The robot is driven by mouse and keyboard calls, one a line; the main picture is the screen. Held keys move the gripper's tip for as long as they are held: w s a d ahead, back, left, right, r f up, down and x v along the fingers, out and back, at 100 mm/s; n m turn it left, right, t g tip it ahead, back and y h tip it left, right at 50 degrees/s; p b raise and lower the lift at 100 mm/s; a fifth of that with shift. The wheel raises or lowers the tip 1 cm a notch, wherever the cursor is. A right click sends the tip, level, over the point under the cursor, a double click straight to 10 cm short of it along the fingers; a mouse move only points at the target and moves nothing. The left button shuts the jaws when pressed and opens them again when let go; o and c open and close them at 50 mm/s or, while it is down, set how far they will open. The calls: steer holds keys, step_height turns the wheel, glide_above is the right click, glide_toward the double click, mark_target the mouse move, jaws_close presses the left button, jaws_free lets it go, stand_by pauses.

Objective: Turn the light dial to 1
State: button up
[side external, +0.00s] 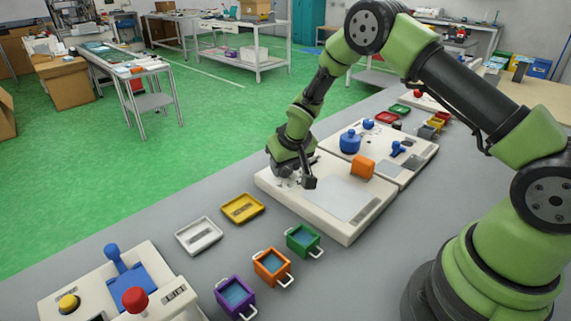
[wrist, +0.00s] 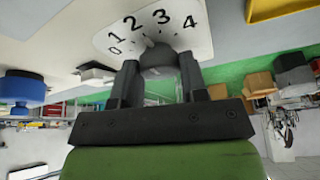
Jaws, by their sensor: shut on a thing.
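The light dial has a white face (wrist: 152,27) with the numbers 0 to 4 in an arc, seen in the wrist view. Its grey knob (wrist: 158,58) stands between the two dark fingers of my gripper (wrist: 159,72), which is shut on it. I cannot tell for sure which number the knob points to. In the side view my gripper (side external: 291,174) is down at the left end of a cream panel (side external: 347,234). It hides most of the dial there.
The panel also has a grey plate (side external: 340,198) and an orange block (side external: 362,167). A second panel behind it carries a blue knob (side external: 350,141). Yellow (side external: 242,208) and white (side external: 199,236) trays and several small coloured bins lie in front. Bare grey table separates them.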

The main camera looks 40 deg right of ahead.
steer(key=shift+d+n+y, duration=0.1)
steer(key=shift+n+y, duration=0.45)
steer(key=shift+n, duration=0.85)
steer(key=shift+n+y, duration=0.55)
steer(key=shift+n, duration=1.15)
steer(key=o, duration=0.9)
steer(key=v, duration=1)
